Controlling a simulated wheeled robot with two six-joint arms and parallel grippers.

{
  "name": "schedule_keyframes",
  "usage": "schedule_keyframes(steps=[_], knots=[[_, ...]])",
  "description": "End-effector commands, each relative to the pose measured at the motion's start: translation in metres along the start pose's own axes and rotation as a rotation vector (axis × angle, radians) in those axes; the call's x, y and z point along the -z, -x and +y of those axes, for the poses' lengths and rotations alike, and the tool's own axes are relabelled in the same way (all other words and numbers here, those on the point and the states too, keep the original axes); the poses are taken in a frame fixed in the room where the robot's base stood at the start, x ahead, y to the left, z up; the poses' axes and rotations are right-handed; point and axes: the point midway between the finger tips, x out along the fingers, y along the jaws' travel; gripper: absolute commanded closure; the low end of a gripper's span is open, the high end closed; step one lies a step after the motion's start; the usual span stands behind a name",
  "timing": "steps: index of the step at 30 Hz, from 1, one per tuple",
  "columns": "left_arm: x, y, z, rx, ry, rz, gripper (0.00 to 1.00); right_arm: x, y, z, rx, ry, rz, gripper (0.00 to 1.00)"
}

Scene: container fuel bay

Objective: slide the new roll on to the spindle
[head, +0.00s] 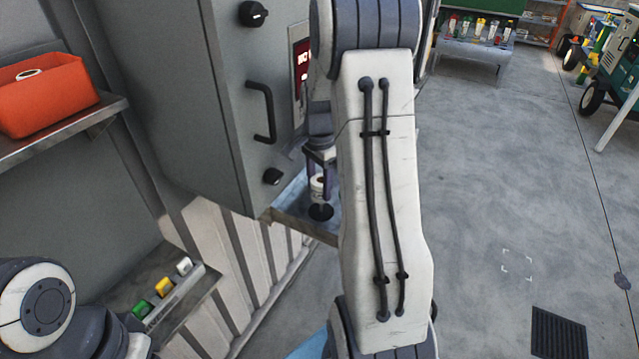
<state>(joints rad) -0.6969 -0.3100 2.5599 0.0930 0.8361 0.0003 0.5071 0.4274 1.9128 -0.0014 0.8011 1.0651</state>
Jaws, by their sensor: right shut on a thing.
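My right gripper (319,158) points down beside the grey cabinet, partly hidden by my own right arm. It is shut on a small white roll (318,188). The roll is directly above a black round spindle base (320,213) on a small metal shelf. A short dark post shows between the roll and the base; I cannot tell how far the roll is around it. My left arm shows at the lower left, but its gripper is out of view.
A grey cabinet (225,100) with a black handle (265,112) and knobs stands left of the gripper. An orange bin (45,95) holding a roll (28,74) sits on the left shelf. Green, yellow and white items (163,286) lie on a lower ledge. Open floor is at right.

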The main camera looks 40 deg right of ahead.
Motion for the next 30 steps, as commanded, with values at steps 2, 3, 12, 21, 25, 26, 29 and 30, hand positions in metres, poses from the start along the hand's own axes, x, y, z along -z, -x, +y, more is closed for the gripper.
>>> schedule_keyframes(steps=[2,3,12,21,25,26,29,30], knots=[[0.0,0.0,0.0,0.0,0.0,0.0,0.5,0.0,-0.001,0.0,0.0,0.0,0.0,0.97],[0.0,-0.001,0.0,0.0,0.0,0.0,0.5,0.0,-0.001,0.0,0.0,0.0,0.0,0.97],[0.0,-0.007,-0.001,0.0,0.0,0.0,0.5,0.0,-0.013,0.0,0.0,0.0,0.0,0.97],[0.0,-0.007,-0.001,0.0,0.0,0.0,0.5,0.0,-0.013,0.0,0.001,0.0,0.0,0.97],[-0.001,-0.008,-0.001,0.0,0.0,0.0,0.5,0.0,-0.014,0.0,0.0,0.0,0.0,0.97],[-0.001,-0.009,-0.001,0.0,0.0,0.0,0.5,0.0,-0.015,0.0,0.0,0.0,0.0,0.97],[-0.001,-0.011,-0.001,0.0,0.0,0.0,0.5,0.0,-0.019,0.0,0.0,0.0,0.0,0.97],[-0.001,-0.012,-0.001,0.0,0.0,0.0,0.5,0.0,-0.021,0.0,0.0,0.0,0.0,0.97]])
